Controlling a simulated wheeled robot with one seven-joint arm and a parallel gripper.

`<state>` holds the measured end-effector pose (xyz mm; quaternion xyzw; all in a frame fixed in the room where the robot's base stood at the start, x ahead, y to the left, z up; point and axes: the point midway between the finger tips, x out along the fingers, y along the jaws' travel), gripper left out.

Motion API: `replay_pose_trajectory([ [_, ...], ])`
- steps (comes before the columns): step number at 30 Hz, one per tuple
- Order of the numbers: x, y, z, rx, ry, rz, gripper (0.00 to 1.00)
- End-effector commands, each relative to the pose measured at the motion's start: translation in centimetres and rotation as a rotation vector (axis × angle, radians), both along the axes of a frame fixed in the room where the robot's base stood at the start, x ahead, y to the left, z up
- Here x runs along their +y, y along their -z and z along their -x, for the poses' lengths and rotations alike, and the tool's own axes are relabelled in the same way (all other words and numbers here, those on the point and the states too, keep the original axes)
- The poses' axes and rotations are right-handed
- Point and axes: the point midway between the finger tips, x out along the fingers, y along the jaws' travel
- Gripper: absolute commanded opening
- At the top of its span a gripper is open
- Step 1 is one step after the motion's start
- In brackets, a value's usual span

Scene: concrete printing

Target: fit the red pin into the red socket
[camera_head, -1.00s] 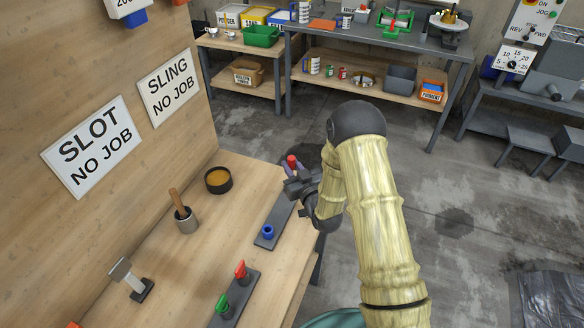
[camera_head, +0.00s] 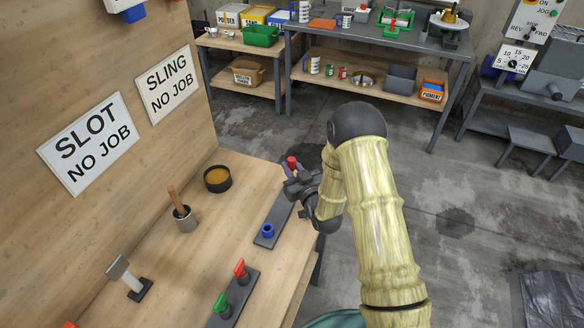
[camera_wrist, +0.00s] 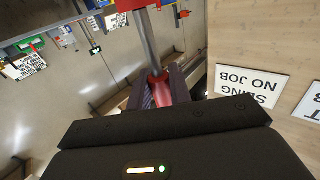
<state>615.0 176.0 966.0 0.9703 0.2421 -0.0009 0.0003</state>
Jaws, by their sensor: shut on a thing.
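My gripper (camera_head: 297,178) is at the far right edge of the wooden bench, over the far end of a dark plate (camera_head: 272,221). It is shut on the red pin (camera_head: 292,161), whose red end shows above the fingers. In the wrist view the red pin (camera_wrist: 161,90) is between the jaws, with a grey shaft running to a red part at the top edge; I cannot tell whether that part is the pin's end. A blue socket (camera_head: 267,230) is on the plate's near end. I cannot make out the red socket; my gripper hides the plate's far end.
A nearer dark plate (camera_head: 231,294) carries a red piece (camera_head: 240,268) and a green piece (camera_head: 222,301). A black bowl (camera_head: 217,179), a grey cup with a wooden handle (camera_head: 185,218) and a grey tool on a stand (camera_head: 127,277) are to the left. A signed wooden wall (camera_head: 60,75) bounds the bench.

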Motion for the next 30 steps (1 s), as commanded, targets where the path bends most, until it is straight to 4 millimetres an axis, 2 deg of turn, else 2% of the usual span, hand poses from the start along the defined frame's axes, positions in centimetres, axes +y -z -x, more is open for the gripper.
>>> replay_pose_trajectory([
  [24,0.0,1.8,0.0,0.000,0.000,0.000,0.00],
  [30,0.0,1.3,0.0,-0.001,0.000,0.000,0.00],
])
